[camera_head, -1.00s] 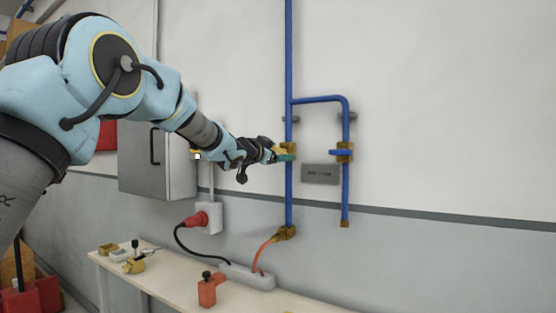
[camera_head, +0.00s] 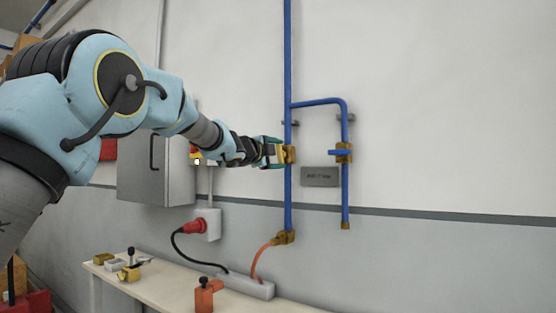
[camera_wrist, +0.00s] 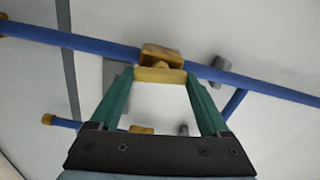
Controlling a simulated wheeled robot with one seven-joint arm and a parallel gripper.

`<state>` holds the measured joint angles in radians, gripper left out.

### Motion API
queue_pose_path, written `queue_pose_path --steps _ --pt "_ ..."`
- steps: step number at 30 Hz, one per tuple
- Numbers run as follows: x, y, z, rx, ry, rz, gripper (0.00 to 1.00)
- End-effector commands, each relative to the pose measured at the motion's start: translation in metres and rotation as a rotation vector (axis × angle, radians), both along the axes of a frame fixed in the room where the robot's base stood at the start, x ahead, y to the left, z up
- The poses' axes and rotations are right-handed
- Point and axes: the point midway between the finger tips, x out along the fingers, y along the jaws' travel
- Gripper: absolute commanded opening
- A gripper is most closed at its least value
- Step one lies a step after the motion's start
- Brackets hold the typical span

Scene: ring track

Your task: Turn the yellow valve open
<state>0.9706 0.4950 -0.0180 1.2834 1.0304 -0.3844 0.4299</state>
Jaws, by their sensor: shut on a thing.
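The yellow valve (camera_head: 290,154) sits on the left vertical blue pipe (camera_head: 288,200) on the wall. In the wrist view its brass body (camera_wrist: 160,54) is on the pipe, with the yellow handle (camera_wrist: 160,75) in front of it. The handle lies nearly in line with the pipe. My gripper (camera_head: 279,153) reaches it from the left, its green fingers one above the other. In the wrist view my gripper (camera_wrist: 160,78) has one finger at each end of the handle and is shut on it.
A second valve with a blue handle (camera_head: 340,153) is on the right pipe branch, near a grey plate (camera_head: 320,177). A grey cabinet (camera_head: 150,165) hangs at left. Below is a bench (camera_head: 155,290) with a power strip (camera_head: 246,282) and small parts.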

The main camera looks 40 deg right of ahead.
Motion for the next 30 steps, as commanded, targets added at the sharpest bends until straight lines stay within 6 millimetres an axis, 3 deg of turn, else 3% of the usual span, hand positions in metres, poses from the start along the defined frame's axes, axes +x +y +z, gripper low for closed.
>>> queue_pose_path --steps 10,27,28,30 --pt "-0.0009 -0.0004 -0.0018 0.037 -0.138 -0.001 0.24" --pt "-0.001 -0.0006 -0.0017 0.045 -0.165 -0.002 0.24" --pt "-0.001 -0.0006 -0.0017 0.045 -0.165 -0.002 0.83" --pt "-0.0008 -0.0005 -0.0016 0.045 -0.165 -0.002 0.91"
